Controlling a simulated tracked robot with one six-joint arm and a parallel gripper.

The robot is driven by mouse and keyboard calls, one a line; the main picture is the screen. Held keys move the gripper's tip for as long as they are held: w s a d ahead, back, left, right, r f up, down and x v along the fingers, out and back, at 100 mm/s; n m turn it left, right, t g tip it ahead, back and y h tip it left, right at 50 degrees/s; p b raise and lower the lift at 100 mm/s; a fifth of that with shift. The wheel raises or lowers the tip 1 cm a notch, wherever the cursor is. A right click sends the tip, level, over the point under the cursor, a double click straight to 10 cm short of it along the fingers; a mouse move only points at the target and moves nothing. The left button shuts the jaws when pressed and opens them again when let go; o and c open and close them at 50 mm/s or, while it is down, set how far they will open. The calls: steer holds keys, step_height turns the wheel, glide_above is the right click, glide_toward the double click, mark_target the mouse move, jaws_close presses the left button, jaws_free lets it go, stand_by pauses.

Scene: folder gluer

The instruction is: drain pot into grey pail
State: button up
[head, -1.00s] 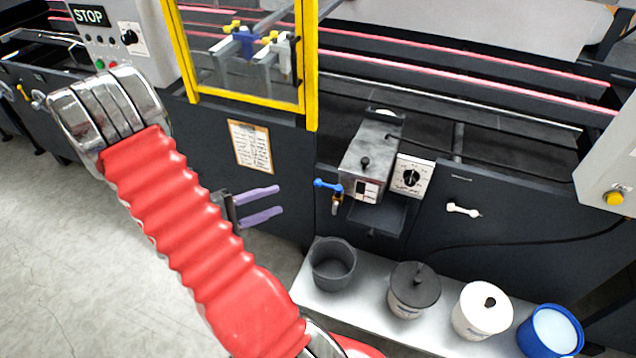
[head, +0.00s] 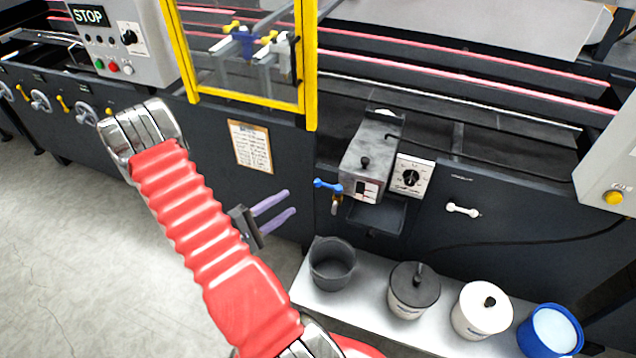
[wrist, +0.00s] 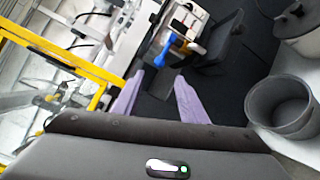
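The glue pot (head: 372,152) is a grey metal box with a lid knob, mounted on the machine front. A blue-handled drain valve (head: 327,185) sits at its lower left, with a small brass spout beneath. The valve's blue handle also shows in the wrist view (wrist: 170,50). The grey pail (head: 332,265) stands empty on the pale shelf below, slightly left of the pot; in the wrist view it is at the right (wrist: 282,106). My gripper (head: 289,203) has two purple fingers, spread apart with nothing between them. It is left of the valve and lower, apart from it.
A dark lidded pot (head: 414,288), a white lidded tub (head: 482,310) and a blue bucket (head: 550,330) stand right of the pail on the shelf (head: 370,318). A dark tray (head: 376,215) juts out under the pot. A yellow-framed guard (head: 312,65) stands at upper left.

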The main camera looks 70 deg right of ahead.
mark_target(318, 181)
steer(key=shift+x, duration=6.8)
steer(key=shift+c, duration=0.3)
jaws_close()
